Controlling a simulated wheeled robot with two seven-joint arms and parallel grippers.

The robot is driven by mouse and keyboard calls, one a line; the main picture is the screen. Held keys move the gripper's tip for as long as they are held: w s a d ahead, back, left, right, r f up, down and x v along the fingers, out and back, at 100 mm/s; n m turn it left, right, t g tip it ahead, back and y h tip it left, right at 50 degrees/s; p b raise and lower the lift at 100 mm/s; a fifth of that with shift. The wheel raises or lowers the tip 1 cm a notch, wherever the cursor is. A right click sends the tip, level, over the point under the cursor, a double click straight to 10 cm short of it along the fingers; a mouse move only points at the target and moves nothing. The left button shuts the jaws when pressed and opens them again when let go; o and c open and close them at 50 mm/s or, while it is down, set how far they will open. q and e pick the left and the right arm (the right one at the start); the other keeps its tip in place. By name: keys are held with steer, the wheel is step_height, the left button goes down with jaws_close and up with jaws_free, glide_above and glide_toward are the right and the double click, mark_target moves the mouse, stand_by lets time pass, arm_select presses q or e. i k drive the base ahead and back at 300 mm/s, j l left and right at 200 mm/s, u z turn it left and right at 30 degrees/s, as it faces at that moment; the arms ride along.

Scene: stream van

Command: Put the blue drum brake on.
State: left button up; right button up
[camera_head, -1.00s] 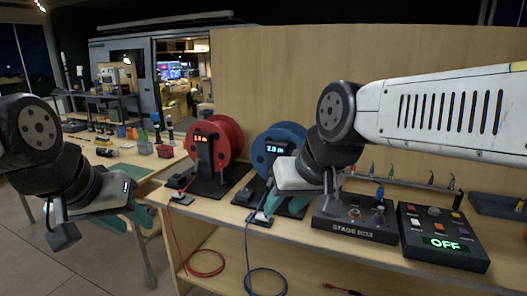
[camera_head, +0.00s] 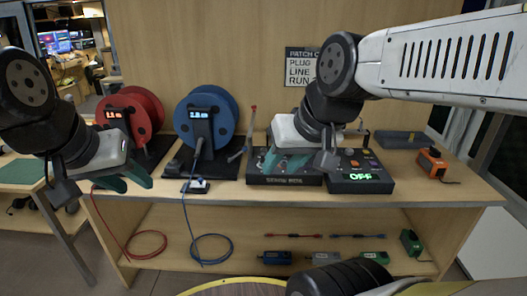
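The blue drum (camera_head: 226,112) stands on the bench on a black base, with a lit display (camera_head: 205,116) on its upright. A small dark block (camera_head: 178,164) sits at the base's left; I cannot tell whether it is the brake. A white-and-dark connector piece (camera_head: 196,186) lies at the bench's front edge, with blue cable hanging below. My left gripper (camera_head: 126,180) is in front of the red drum, left of the blue one, teal fingers apart and empty. My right gripper (camera_head: 283,161) is right of the blue drum, over the stage box, fingers apart and nothing seen between them.
The red drum (camera_head: 143,112) stands at left. The stage box (camera_head: 284,181) and a control box showing OFF (camera_head: 361,178) stand right of the blue drum. A thin post with a red tip (camera_head: 253,109) rises between drum and stage box. Several small boxes lie on the shelf below.

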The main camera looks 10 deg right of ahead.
mark_target(238, 154)
steer(key=z, duration=0.25)
steer(key=i+l+u, duration=0.1)
steer(key=i+u, duration=0.2)
steer(key=i, duration=0.75)
